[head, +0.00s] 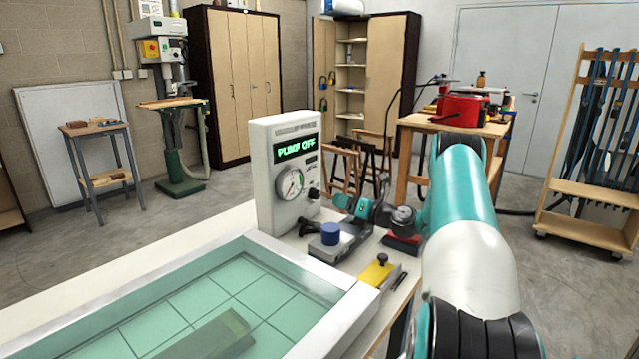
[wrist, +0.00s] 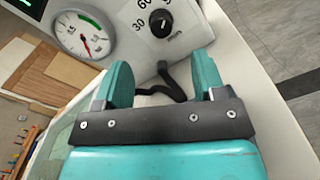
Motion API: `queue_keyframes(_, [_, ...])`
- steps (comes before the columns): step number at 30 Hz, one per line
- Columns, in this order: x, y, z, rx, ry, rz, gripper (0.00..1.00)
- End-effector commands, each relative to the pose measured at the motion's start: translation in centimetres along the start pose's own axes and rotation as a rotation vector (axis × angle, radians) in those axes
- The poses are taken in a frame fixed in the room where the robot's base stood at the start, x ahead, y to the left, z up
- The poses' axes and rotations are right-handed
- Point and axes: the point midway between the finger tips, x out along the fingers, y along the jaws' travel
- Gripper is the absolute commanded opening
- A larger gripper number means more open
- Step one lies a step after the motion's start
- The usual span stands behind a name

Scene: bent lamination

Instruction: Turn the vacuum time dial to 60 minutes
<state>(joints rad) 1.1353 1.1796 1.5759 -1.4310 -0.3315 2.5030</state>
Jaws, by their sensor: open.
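The vacuum time dial (wrist: 160,23) is a small black knob on a white pump panel, at the top of the wrist view. The marks 30 and 60 show beside it; a further mark is cut by the frame edge. I cannot tell surely where its pointer stands. In the head view the dial (head: 314,193) is on the lower right of the pump box (head: 262,170), whose green display reads PUMP OFF. My gripper (wrist: 163,80) is open and empty, its teal fingers apart and short of the dial. In the head view my gripper (head: 345,202) is just right of the box.
A pressure gauge (wrist: 82,34) is left of the dial, and a black hose (wrist: 178,82) lies beyond the fingers. A blue-capped device (head: 331,235), a yellow block (head: 377,272) and a glass-topped frame (head: 365,305) are on the bench in front.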

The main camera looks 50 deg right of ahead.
Motion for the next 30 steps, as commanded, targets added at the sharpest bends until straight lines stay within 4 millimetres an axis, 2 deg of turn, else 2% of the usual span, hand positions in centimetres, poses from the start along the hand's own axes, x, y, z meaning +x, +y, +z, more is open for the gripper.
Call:
queue_keyframes(1, [1.4,0.2,-0.2,-0.002,0.003,0.007,0.63])
queue_keyframes(6, [5.2,0.1,-0.2,-0.002,0.002,0.006,0.63])
queue_keyframes(12, [8.4,0.1,-0.3,-0.001,0.003,0.004,0.63])
queue_keyframes(18, [9.8,0.0,-0.2,0.000,0.001,0.001,0.63])
queue_keyframes(26, [9.9,0.0,-0.3,0.001,0.001,0.001,0.63])
queue_keyframes(28, [9.9,0.0,-0.2,0.001,0.001,0.001,0.52])
queue_keyframes(30, [9.9,0.0,-0.2,0.001,0.001,0.001,0.36])
